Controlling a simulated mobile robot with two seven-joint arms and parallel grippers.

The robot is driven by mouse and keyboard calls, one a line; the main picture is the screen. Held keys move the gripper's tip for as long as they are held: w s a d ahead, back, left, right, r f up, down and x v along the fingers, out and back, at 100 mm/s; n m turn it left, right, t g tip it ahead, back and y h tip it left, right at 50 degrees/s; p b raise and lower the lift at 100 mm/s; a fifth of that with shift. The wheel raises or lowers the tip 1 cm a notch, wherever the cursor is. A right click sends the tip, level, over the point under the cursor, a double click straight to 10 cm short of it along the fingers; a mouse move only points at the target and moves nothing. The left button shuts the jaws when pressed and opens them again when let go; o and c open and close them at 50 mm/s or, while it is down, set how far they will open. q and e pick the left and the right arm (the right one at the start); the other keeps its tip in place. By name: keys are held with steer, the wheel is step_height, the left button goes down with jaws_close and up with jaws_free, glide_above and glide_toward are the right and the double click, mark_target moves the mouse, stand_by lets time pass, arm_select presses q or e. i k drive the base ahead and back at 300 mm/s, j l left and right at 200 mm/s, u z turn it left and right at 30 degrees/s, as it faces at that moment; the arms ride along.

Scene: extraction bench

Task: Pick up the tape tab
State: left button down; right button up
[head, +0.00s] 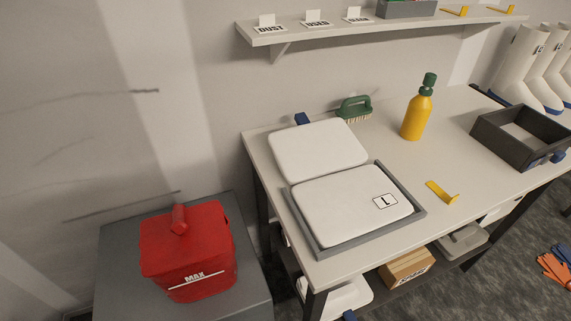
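A small bent yellow piece, which looks like the tape tab (441,192), lies on the white bench top (450,150) near its front edge, right of the grey tray. Two similar yellow pieces, a left one (455,11) and a right one (501,9), are on the wall shelf at the top. Neither of my grippers shows in the head view, and nothing touches the yellow piece on the bench.
A grey tray (417,210) holds a white pad marked L (345,205); another white pad (318,149) lies behind. A yellow bottle (416,115), green brush (354,108) and dark open box (487,130) stand on the bench. A red MAX container (190,255) stands left.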

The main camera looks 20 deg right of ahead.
mark_target(435, 188)
steer(key=z, duration=1.75)
steer(key=u, duration=2.2)
steer(key=z, duration=2.15)
steer(key=i+l+z, duration=0.1)
steer(key=z, duration=0.2)
steer(key=l+z, duration=0.15)
steer(key=z, duration=0.15)
steer(key=i, duration=0.05)
